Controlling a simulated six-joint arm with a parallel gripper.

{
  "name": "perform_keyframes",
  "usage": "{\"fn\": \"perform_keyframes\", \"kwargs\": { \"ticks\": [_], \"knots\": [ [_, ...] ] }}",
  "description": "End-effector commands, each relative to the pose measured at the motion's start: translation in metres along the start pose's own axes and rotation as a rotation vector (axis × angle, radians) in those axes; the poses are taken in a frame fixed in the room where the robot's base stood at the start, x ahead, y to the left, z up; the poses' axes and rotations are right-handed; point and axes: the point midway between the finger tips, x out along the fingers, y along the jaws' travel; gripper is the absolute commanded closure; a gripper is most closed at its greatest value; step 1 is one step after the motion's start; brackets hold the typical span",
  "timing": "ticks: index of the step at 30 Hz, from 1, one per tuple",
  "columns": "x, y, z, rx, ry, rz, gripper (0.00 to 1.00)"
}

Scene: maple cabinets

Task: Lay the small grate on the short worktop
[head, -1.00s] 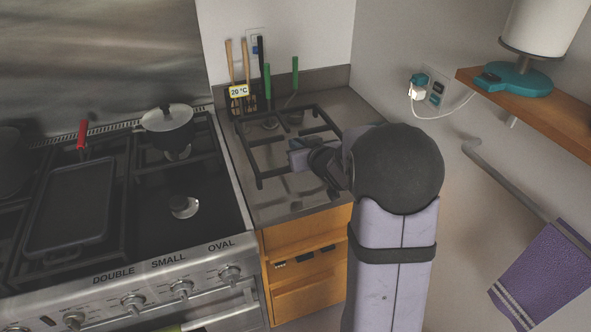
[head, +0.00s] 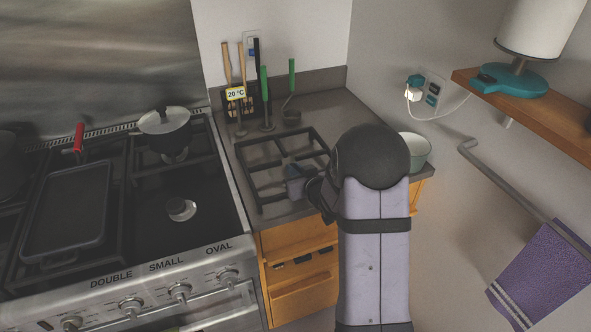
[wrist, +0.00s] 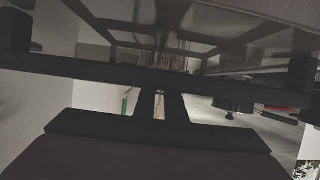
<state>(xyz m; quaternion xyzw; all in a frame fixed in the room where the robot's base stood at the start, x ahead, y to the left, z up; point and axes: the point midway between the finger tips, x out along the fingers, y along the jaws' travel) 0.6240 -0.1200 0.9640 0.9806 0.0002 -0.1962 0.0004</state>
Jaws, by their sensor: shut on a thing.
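The small grate (head: 249,180) is a dark square frame with crossing bars. In the head view it lies flat and level over the front left part of the short grey worktop (head: 335,107). My gripper (head: 297,181) is shut on its right front side, partly hidden behind my arm. In the wrist view a dark bar of the grate (wrist: 105,75) spans the picture, with my gripper fingers (wrist: 161,105) against it. The grate is very close to the worktop; I cannot tell whether its feet touch.
A pale bowl (head: 414,152) is at the right end, behind my arm. The stove (head: 215,215) borders the left. Bare worktop shows at back right.

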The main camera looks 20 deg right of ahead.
Motion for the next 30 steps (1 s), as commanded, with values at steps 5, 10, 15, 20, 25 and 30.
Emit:
{"fn": "perform_keyframes", "kwargs": {
  "ticks": [5, 10, 15, 20, 25, 30],
  "knots": [
    [0.0007, 0.0006, -0.0036, -0.002, 0.012, 0.001, 1.0],
    [0.001, 0.0006, -0.0026, -0.001, 0.011, 0.001, 1.0],
    [0.0012, 0.0002, 0.0022, 0.0, 0.001, 0.001, 0.71],
    [0.0011, 0.0002, 0.0022, 0.0, 0.001, 0.001, 0.71],
    [0.0006, 0.0002, 0.0008, 0.0, 0.001, 0.001, 0.71],
    [-0.0071, 0.0008, 0.0003, 0.0, 0.002, 0.002, 0.71]
  ]
}}
